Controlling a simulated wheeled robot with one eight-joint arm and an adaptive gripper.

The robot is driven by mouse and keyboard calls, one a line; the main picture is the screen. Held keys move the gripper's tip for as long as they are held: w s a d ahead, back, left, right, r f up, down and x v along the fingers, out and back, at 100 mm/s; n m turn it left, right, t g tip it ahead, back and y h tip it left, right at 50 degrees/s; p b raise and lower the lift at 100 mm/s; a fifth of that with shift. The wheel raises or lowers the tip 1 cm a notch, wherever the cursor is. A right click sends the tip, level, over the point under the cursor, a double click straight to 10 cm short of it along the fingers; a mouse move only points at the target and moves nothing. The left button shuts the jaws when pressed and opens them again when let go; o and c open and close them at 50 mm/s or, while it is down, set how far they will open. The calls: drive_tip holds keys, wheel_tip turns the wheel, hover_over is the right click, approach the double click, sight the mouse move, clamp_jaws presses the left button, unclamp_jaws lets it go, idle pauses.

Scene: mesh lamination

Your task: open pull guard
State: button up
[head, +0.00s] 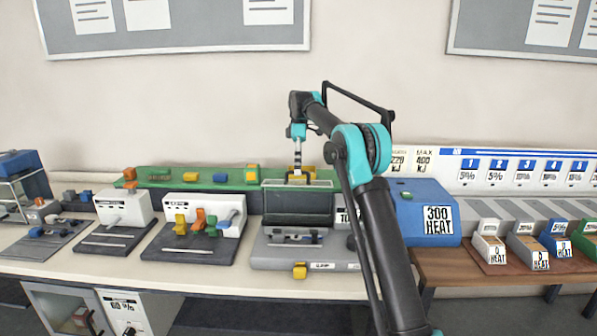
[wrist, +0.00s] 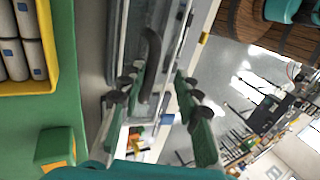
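A grey machine (head: 300,250) stands on the bench in the middle of the head view, with a clear panel across its upper part (head: 275,184) that looks like the pull guard. In the wrist view a dark curved handle (wrist: 151,62) stands against a pale, upright framed surface. My gripper (wrist: 155,95) is open, with green fingers and dark pads on both sides of the lower part of the handle. I cannot tell whether either finger touches it. In the head view my gripper (head: 298,174) is small, at the machine's upper back edge, and its fingers are hard to make out.
A green shelf (head: 155,184) with small coloured blocks runs behind the machine. White units with coloured levers (head: 203,215) stand to its left. A blue box marked 300 HEAT (head: 415,210) stands to its right, partly behind my arm. Labelled bins (head: 487,245) sit further right.

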wheel_tip(320, 180, up, 9)
idle(0.4)
drive_tip(key=shift+d, duration=0.1)
drive_tip(key=s+d+f+m+t, duration=0.5)
drive_tip(key=s+d+f+m, duration=0.5)
drive_tip(key=d, duration=0.4)
drive_tip(key=s+d+f+m+t, duration=0.2)
drive_tip(key=s+d+f+m, duration=0.2)
drive_tip(key=s+f, duration=0.7)
drive_tip(key=s+d+f+m+t, duration=0.2)
drive_tip(key=s+d+f+m, duration=0.2)
drive_tip(key=s+f, duration=0.7)
drive_tip(key=s+d, duration=0.1)
drive_tip(key=s, duration=0.6)
drive_tip(key=shift+d, duration=0.3)
